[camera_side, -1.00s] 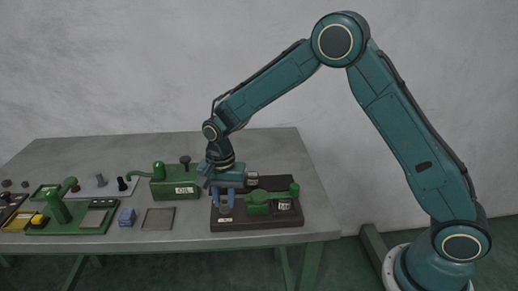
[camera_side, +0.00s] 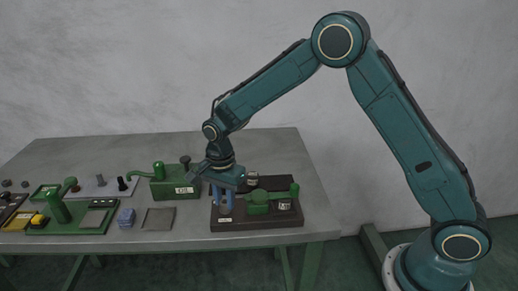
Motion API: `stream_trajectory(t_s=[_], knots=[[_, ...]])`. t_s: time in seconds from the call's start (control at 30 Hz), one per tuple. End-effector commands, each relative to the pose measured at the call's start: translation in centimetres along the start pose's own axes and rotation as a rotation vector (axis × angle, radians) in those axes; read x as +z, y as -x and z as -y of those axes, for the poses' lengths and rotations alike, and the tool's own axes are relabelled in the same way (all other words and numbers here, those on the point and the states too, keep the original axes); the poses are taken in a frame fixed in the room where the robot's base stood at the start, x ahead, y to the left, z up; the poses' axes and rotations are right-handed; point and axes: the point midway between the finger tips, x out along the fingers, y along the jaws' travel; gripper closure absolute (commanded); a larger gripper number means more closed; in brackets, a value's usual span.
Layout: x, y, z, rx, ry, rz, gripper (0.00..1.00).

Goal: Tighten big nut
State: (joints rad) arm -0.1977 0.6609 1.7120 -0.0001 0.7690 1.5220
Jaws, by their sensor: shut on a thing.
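My gripper (camera_side: 224,205) points down over the left end of a dark fixture base (camera_side: 262,225) near the table's front edge. Its blue fingers are shut on a small grey part, which appears to be the big nut (camera_side: 225,209), low at the base. The fingers cover most of it, so its thread and seating cannot be seen. A green block (camera_side: 258,202) with a knob at its right end stands on the same base, just right of the fingers.
A green box (camera_side: 172,189) with a knobbed lever stands close on the left. Further left are a grey square plate (camera_side: 158,218), a small blue block (camera_side: 126,217) and a green press-like device (camera_side: 60,208). The table's back right area is clear.

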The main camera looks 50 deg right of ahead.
Motion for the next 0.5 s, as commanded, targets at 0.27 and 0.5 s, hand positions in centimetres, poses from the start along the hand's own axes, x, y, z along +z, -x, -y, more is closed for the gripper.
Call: stream_trajectory(t_s=[0.27, 0.5], knots=[[-0.06, 0.09, 0.06, -0.002, -0.002, -0.001, 0.55], [-0.03, 0.2, 0.04, -0.002, 0.0, 0.0, 0.55]])
